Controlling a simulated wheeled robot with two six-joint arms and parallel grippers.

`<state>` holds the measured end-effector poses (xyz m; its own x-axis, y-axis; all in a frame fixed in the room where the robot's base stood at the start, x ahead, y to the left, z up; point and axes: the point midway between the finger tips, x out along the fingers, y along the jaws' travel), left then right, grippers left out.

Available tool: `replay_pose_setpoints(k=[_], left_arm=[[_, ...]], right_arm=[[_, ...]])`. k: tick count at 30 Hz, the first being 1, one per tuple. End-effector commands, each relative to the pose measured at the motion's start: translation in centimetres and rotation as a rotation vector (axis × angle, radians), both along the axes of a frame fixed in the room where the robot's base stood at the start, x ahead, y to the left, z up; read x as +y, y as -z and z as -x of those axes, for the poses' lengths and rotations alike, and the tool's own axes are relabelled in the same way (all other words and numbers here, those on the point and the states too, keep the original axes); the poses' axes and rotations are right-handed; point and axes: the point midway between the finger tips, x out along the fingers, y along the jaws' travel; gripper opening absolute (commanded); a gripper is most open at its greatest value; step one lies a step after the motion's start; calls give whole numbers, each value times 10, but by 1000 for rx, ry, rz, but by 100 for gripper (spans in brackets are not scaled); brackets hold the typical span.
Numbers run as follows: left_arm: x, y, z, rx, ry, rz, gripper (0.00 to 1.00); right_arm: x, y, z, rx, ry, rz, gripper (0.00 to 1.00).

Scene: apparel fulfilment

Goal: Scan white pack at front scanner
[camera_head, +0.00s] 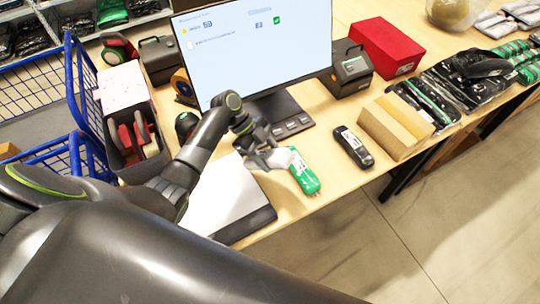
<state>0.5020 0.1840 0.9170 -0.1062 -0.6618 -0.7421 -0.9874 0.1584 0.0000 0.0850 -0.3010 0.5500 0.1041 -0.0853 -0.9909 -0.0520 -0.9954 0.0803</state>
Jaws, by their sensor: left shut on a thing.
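My left gripper (268,156) reaches in from the left over the table, in front of the monitor. It is shut on a small whitish pack (280,158), mostly hidden by the fingers. A green pack with a white label (304,175) is just right of the gripper; I cannot tell whether the two packs touch. A black device with a green rim (186,124) stands left of my forearm and may be a scanner. A dark item with a pale label (353,148) lies further right. My right gripper is not in view.
The monitor (260,45) stands behind the gripper. A white-topped flat item (228,198) lies under my arm. Cardboard boxes (395,125), dark packs (462,85) and a red box (386,46) fill the right side. Blue baskets (75,85) stand left.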

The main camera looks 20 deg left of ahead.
Motion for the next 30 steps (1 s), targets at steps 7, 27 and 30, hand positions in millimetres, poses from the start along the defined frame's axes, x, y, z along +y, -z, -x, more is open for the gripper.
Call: replay_pose_setpoints(k=[7,27,30], left_arm=[[-24,-28,9,-1,1,3,29],[-92,-80,34,1,-1,0,29],[-91,-80,34,1,-1,0,29]], right_arm=[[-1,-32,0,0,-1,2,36],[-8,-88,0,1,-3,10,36],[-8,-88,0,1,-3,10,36]])
